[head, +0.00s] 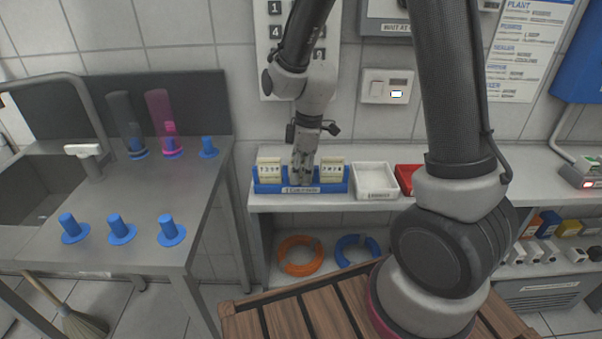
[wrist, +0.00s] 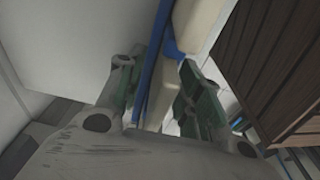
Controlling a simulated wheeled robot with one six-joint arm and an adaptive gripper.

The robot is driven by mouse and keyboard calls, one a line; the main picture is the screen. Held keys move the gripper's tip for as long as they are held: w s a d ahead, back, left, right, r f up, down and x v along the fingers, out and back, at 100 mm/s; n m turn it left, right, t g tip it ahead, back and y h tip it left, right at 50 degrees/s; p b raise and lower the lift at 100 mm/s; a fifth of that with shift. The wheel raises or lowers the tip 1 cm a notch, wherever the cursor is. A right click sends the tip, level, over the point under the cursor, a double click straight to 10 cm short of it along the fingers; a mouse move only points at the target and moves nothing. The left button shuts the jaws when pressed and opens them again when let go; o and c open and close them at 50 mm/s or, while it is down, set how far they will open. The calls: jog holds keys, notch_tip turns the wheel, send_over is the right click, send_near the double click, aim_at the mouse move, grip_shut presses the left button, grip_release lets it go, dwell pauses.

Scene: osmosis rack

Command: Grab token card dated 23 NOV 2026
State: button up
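Cream token cards stand in a blue card tray (head: 300,189) on the back shelf. One group of cards (head: 269,171) shows left of my gripper and another (head: 332,172) to its right. Their printing is too small to read, so I cannot tell which is dated 23 NOV 2026. My gripper (head: 302,178) points down into the middle of the tray and hides what is there. In the wrist view my gripper (wrist: 158,80) has its green-padded fingers apart. A blue tray edge (wrist: 152,65) and a cream card edge (wrist: 198,25) show between and beyond them.
A white bin (head: 375,181) and a red bin (head: 405,178) stand right of the tray. The tiled wall is close behind. A steel counter (head: 130,195) with blue pegs lies to the left. Orange (head: 300,268) and blue (head: 350,262) coils lie on the lower shelf.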

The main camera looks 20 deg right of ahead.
jog(key=shift+c, duration=0.4)
grip_shut()
